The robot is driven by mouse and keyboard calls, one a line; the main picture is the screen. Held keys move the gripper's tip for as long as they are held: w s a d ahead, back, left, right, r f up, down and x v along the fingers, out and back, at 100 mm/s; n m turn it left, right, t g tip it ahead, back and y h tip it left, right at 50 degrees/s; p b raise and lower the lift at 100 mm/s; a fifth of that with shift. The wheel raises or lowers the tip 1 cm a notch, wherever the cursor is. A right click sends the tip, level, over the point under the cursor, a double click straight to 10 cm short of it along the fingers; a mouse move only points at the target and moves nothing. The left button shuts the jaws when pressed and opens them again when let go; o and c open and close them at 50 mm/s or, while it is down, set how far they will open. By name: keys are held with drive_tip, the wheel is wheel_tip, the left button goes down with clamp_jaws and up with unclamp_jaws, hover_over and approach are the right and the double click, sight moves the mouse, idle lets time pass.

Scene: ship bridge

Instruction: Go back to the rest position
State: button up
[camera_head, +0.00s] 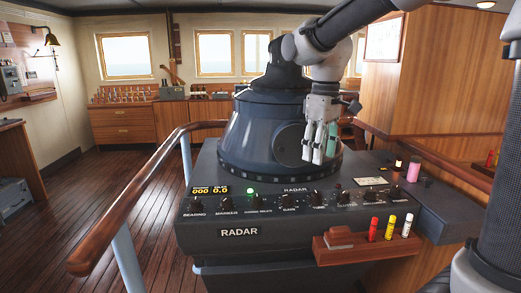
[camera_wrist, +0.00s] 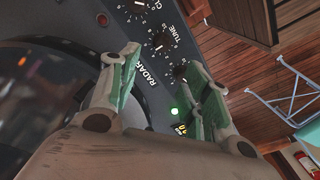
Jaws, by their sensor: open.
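My gripper (camera_head: 319,150) hangs fingers-down in front of the radar hood (camera_head: 262,125), over the back of the radar console (camera_head: 215,219). Its fingers with green pads are apart and nothing is between them. The wrist view shows my gripper (camera_wrist: 165,100) open above the console panel, with the TUNE knob (camera_wrist: 163,40) and the lit green lamp (camera_wrist: 174,112) beyond the fingertips. From the head view I cannot tell whether the fingers touch the hood.
A wooden holder (camera_head: 340,248) with red, yellow and white markers (camera_head: 390,227) sits at the console's front right. A pink cylinder (camera_head: 413,171) stands on the right side. A wooden handrail (camera_head: 125,212) runs along the left. The plank floor at left is clear.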

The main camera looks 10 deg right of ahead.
drive_tip(key=s+d+f+m+t, duration=0.1)
drive_tip(key=s+d+m+t, duration=0.1)
drive_tip(key=s+d+m, duration=0.2)
drive_tip(key=s+d+f+m+t, duration=0.1)
drive_tip(key=s+d+m, duration=0.3)
drive_tip(key=s+d, duration=0.7)
drive_tip(key=s+t, duration=0.1)
drive_tip(key=s, duration=0.3)
drive_tip(key=shift+s, duration=0.2)
drive_tip(key=shift+f, duration=0.1)
